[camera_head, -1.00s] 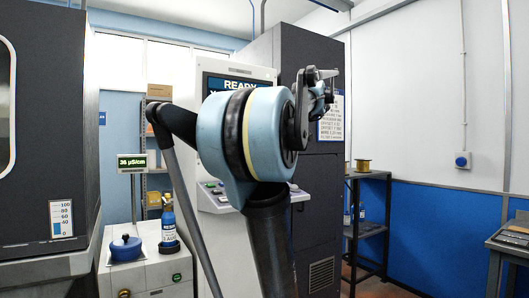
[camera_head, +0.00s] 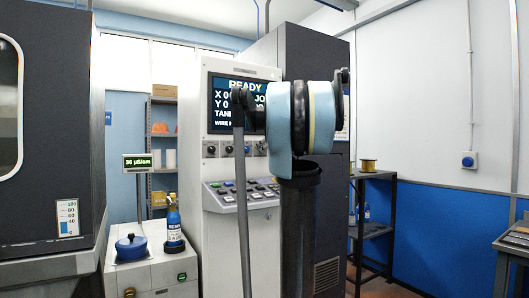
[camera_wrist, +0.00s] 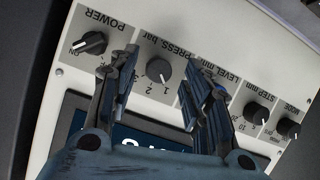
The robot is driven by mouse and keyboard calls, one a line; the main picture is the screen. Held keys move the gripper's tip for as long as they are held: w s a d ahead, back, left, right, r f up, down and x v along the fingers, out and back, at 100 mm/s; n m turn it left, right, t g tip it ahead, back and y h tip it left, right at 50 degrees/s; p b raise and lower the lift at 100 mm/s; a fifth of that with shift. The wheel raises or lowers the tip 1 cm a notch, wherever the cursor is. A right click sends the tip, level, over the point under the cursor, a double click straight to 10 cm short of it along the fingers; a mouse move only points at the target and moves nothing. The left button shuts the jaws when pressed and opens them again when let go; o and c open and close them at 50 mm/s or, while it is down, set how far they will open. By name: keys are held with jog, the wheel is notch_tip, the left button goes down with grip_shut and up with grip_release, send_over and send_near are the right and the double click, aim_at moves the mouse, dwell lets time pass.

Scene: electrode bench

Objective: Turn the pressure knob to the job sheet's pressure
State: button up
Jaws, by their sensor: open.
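The pressure knob (camera_wrist: 158,70), black and round under the label "PRESS. bar", shows in the wrist view, where the panel appears upside down. Scale figures 1, 2 and 3 sit around it; its exact setting is too small to read surely. My gripper (camera_wrist: 161,63) is open, with one finger on each side of the knob in the picture. I cannot tell whether the fingers touch it. In the head view my arm hides the gripper. The job sheet (camera_head: 343,136) on the dark cabinet is mostly hidden behind my arm.
The wrist view shows the power knob (camera_wrist: 93,43), step knob (camera_wrist: 255,110) and mode knob (camera_wrist: 287,128) nearby; the level knob is largely behind a finger. Below the knobs in the head view is a sloping keypad (camera_head: 237,191). The screen (camera_head: 222,90) reads READY.

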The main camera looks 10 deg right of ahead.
jog(key=shift+w+a+f, duration=0.2)
jog(key=shift+w+f, duration=0.05)
jog(key=shift+w, duration=0.3)
jog(key=c, duration=1.1)
jog(key=shift+o, duration=0.2)
jog(key=shift+d+m, duration=0.1)
jog(key=shift+m, duration=0.2)
jog(key=m+y, duration=0.2)
jog(key=m, duration=0.2)
jog(key=m+y, duration=0.3)
jog(key=m, duration=0.1)
jog(key=m+y, duration=0.2)
jog(key=m, duration=0.2)
jog(key=shift+d+f, duration=0.25)
jog(key=shift+f, duration=0.05)
jog(key=shift+m+y, duration=0.3)
jog(key=shift+m, duration=0.1)
